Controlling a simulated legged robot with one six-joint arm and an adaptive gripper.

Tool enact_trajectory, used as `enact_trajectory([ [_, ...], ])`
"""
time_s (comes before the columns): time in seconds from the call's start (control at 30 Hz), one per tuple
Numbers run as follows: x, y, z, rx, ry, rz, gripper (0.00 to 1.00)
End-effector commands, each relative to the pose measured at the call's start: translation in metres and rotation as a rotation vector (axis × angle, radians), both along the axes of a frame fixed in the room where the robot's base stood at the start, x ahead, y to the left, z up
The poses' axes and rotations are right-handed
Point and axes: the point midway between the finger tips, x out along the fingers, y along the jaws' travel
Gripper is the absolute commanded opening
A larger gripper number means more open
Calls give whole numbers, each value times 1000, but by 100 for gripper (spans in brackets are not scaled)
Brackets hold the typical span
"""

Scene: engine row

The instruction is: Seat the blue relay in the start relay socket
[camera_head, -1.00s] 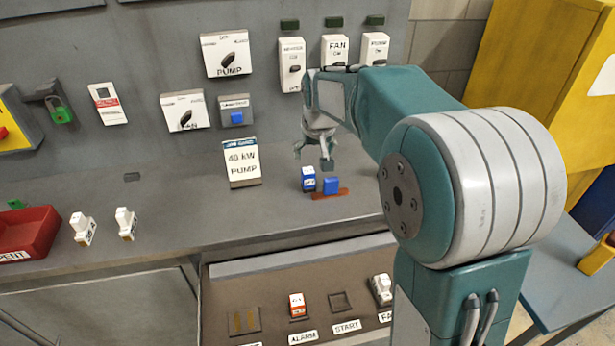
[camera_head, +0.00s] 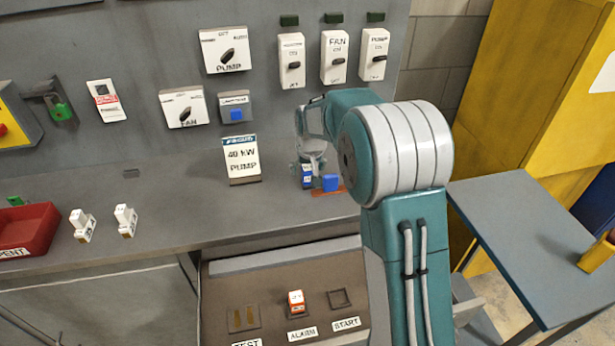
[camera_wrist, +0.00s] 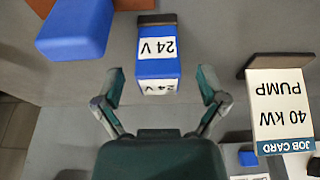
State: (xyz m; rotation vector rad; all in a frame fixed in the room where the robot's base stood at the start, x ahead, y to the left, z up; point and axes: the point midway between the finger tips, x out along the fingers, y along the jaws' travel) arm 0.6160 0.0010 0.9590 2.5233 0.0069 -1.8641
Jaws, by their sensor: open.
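The blue relay (camera_head: 307,180) stands upright on the grey shelf, partly hidden by my gripper (camera_head: 312,173). In the wrist view the relay (camera_wrist: 158,68) shows white "24 V" labels and a dark base. My gripper (camera_wrist: 160,85) is open there, one finger on each side of the relay, with gaps visible between fingers and relay. A plain blue block (camera_head: 331,183) sits right beside the relay on a reddish-brown patch; it also shows in the wrist view (camera_wrist: 75,30). The start relay socket (camera_head: 341,299) is an empty square recess above the START label on the lower panel.
A red-and-white relay (camera_head: 296,301) sits in the ALARM position, left of START. The TEST position (camera_head: 243,318) holds no relay. A job card (camera_head: 241,159) stands left of my gripper. Two white relays (camera_head: 125,221) and a red bin (camera_head: 28,230) are farther left on the shelf.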

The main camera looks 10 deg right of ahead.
Motion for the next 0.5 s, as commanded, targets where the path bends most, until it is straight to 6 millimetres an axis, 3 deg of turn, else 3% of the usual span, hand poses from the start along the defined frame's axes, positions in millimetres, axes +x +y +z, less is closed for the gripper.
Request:
enact_trajectory([
  [0.1,4,0,-12,0,-1,0,91],
  [0.37,4,0,-15,0,-1,0,91],
  [0.47,4,0,-15,0,-1,0,51],
  [0.5,4,0,-15,0,-1,0,34],
])
